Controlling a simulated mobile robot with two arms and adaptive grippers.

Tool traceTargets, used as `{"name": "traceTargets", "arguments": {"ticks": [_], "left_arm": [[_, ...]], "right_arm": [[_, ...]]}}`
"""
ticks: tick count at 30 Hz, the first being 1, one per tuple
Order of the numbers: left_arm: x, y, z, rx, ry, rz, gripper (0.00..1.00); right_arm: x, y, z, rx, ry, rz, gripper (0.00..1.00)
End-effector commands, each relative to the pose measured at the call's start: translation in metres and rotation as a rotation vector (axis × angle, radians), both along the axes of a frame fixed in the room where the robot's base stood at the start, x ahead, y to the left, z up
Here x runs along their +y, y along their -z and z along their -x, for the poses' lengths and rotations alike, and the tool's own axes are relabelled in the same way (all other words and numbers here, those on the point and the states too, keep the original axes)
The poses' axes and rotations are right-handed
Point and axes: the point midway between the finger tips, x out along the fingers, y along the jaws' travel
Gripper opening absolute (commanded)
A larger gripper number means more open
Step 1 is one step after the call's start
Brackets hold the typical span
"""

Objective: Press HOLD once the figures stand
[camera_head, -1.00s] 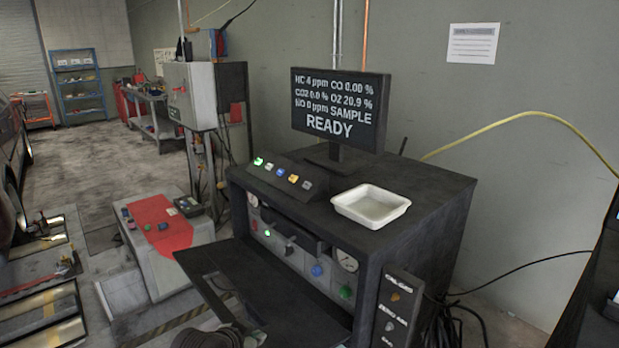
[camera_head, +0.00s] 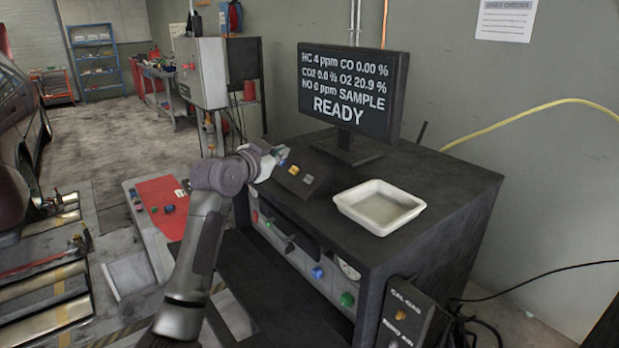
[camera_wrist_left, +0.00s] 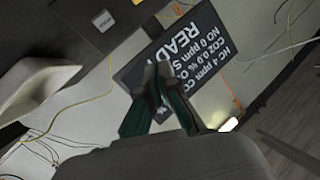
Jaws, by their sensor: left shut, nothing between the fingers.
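The monitor (camera_head: 352,90) reads HC 4 ppm, CO 0.00 %, CO2 0.0 %, O2 20.9 %, NO 0 ppm, SAMPLE, READY. It shows turned over in the left wrist view (camera_wrist_left: 185,60). The sloped button panel (camera_head: 312,186) sits on the black cabinet. A yellow button (camera_head: 294,169) and a white button (camera_head: 308,179) show; their labels are too small to read in the head view. My left gripper (camera_head: 277,154) is over the panel's left end, hiding the buttons there. Its fingertips (camera_wrist_left: 158,72) are together and empty. I cannot tell whether they touch a button. My right gripper is out of view.
A white tray (camera_head: 380,206) stands on the cabinet top, right of the panel. The black cabinet (camera_head: 445,205) has an open front shelf below my arm. A red-topped pedestal (camera_head: 163,204) is at the left. A yellow hose (camera_head: 530,110) runs along the wall.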

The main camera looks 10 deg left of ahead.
Motion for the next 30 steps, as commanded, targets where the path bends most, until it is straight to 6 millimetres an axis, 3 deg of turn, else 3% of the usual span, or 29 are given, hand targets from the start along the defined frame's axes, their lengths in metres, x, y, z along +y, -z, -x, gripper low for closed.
{"name": "traceTargets", "arguments": {"ticks": [8,22,30], "left_arm": [[-0.002,0.005,-0.002,0.003,0.001,0.001,0.0],[-0.026,0.054,-0.032,0.003,0.002,0.002,0.0],[-0.034,0.067,-0.043,0.002,0.0,0.001,0.0]], "right_arm": [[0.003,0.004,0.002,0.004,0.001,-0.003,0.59],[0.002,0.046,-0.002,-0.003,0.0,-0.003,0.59],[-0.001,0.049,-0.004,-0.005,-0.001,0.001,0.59]]}}
